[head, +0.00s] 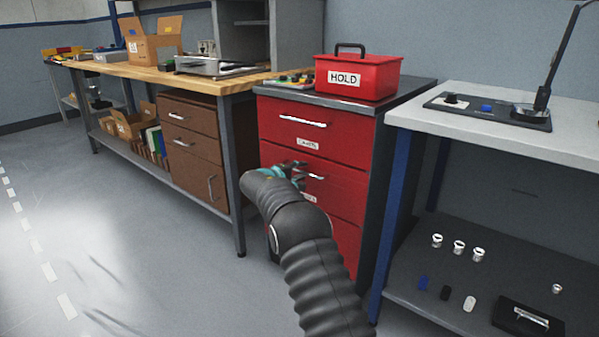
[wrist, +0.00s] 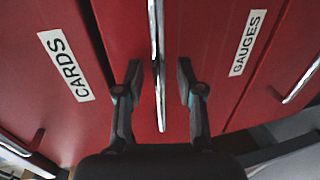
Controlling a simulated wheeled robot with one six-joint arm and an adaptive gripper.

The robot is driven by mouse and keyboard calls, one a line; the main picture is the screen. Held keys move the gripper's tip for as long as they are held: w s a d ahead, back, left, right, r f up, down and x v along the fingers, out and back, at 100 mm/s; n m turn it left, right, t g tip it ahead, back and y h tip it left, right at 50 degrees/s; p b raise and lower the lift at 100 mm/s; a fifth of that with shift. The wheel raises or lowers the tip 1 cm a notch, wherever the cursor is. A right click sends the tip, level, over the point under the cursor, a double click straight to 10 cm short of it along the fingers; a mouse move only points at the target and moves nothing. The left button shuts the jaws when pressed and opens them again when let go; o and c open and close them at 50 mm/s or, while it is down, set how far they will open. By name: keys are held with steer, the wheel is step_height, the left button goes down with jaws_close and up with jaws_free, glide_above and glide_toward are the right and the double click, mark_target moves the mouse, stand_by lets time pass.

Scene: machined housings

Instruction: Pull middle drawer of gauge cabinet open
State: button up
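The red gauge cabinet (head: 345,186) stands between the wooden bench and the grey-topped bench. Its middle drawer (wrist: 205,25) appears flush with the front and has a silver bar handle (wrist: 159,95), partly visible in the head view (head: 316,177). A "GAUGES" label (wrist: 248,43) is on this drawer. My gripper (wrist: 159,84) is open, with one finger on each side of the handle and visible gaps between. In the head view my gripper (head: 298,172) is at the middle drawer's front, partly hidden by my arm.
The top drawer (head: 330,134) has its own handle and a "CARDS" label (wrist: 66,66). A red "HOLD" toolbox (head: 378,77) sits on the cabinet top. The wooden bench (head: 150,74) is left, the grey-topped bench (head: 560,146) right. Open floor (head: 140,270) lies at left.

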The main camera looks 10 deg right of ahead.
jaws_close()
steer(key=shift+a, duration=0.1)
